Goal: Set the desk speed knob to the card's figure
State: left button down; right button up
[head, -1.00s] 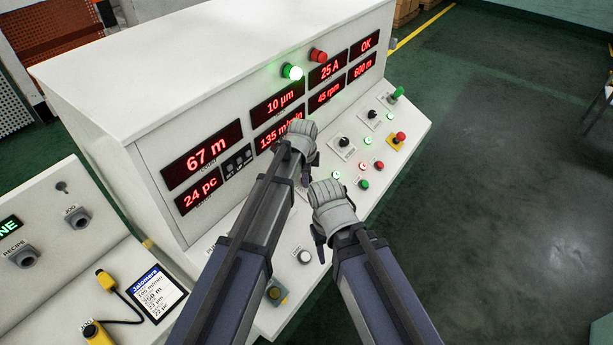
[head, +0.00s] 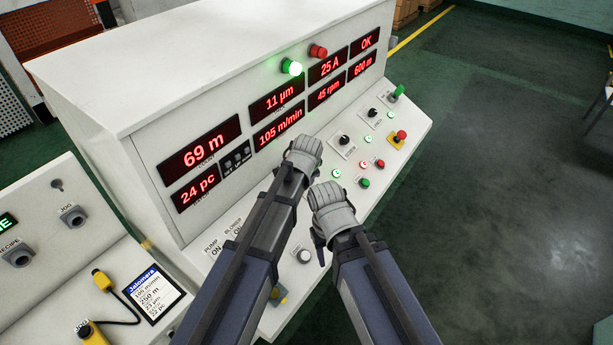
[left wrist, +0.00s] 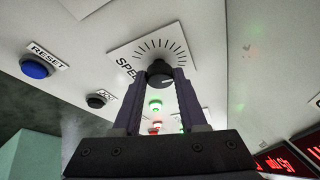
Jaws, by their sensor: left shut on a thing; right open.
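The black speed knob (left wrist: 160,72) sits on a white plate marked SPEED with a ring of tick marks, in the left wrist view. My left gripper (left wrist: 160,82) is shut on it, one finger on each side. In the head view my left gripper (head: 303,155) hides the knob at the desk's sloping panel. The speed display (head: 279,127) reads 105 m/min. The card (head: 153,294) has a blue heading and small print; its top figure looks like 105 m/min. My right gripper (head: 330,205) is open and empty, just right of my left one.
Other displays include a length display (head: 197,152) at 69 m. A green lamp (head: 292,67) glows on the desk. A red button (head: 402,135) on yellow and several small controls lie to the right. A white knob (head: 304,257) is below my grippers. Open floor lies right.

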dwell(0.3)
pick_arm(q)
jog(key=shift+c, duration=2.2)
grip_release()
jog(key=shift+s+r, duration=0.1)
jog(key=shift+r, duration=0.05)
jog(key=p+v, duration=0.6)
jog(key=v, duration=0.1)
jog(key=shift+s+r+p, duration=0.2)
jog(key=shift+p, duration=0.2)
jog(key=shift+d, duration=0.1)
